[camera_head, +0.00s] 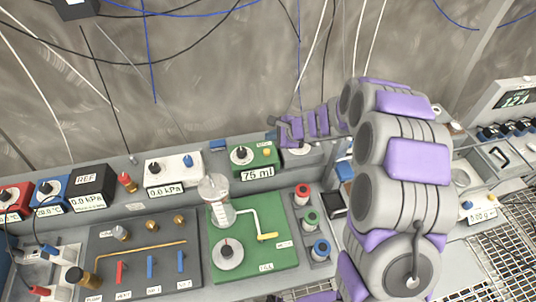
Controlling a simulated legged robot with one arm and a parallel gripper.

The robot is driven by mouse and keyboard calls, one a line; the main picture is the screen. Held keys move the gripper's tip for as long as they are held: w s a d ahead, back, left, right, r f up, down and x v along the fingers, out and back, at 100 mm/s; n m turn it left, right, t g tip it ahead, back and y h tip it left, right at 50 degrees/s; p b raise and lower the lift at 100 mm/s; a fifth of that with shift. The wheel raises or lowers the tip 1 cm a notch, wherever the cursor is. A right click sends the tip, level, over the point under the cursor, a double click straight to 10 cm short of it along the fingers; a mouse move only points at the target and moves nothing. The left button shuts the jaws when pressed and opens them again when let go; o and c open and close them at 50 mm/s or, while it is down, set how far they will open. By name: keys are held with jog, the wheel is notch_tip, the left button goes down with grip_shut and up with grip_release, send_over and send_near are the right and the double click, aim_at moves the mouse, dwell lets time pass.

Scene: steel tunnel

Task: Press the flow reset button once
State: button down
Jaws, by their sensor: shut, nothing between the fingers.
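A green box (254,162) with a black knob and a "75 ml" display stands on the bench near the wall. A small yellow button (267,152) sits on its top right, under a tiny label I cannot read clearly; it may be the flow reset button. My purple and grey arm rises from the lower right and bends left at the top. My gripper (273,129) is at the end of the arm, above and slightly right of the yellow button. It looks shut and empty, and appears apart from the button. Its fingertips are small in this view.
A green board (283,254) with a glass vessel (217,193) and a yellow-handled valve stands in front of the green box. A white "0.0 kPa" box (173,170) is to its left. Red, green and blue spools stand on the right. Cables hang along the wall behind.

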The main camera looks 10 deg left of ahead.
aim_at(269, 152)
jog(key=f+b, duration=0.1)
jog(key=f, duration=0.1)
jog(key=a+f+b, duration=0.1)
jog(key=f+b, duration=0.1)
jog(key=shift+a+f, duration=0.15)
jog(key=shift+f, duration=0.2)
jog(key=shift+a+f, duration=0.2)
jog(key=shift+a, duration=0.25)
jog(key=shift+d+r, duration=0.25)
jog(key=shift+d, duration=0.8)
jog(key=shift+a+f, duration=0.15)
jog(key=shift+a, duration=0.75)
jog(key=shift+d, duration=0.7)
jog(key=shift+a, duration=0.55)
jog(key=shift+d, duration=0.45)
jog(key=shift+f+b, duration=0.3)
jog(key=shift+b, duration=0.15)
jog(key=shift+a, duration=0.2)
jog(key=shift+d+f, duration=0.1)
jog(key=shift+d, duration=0.1)
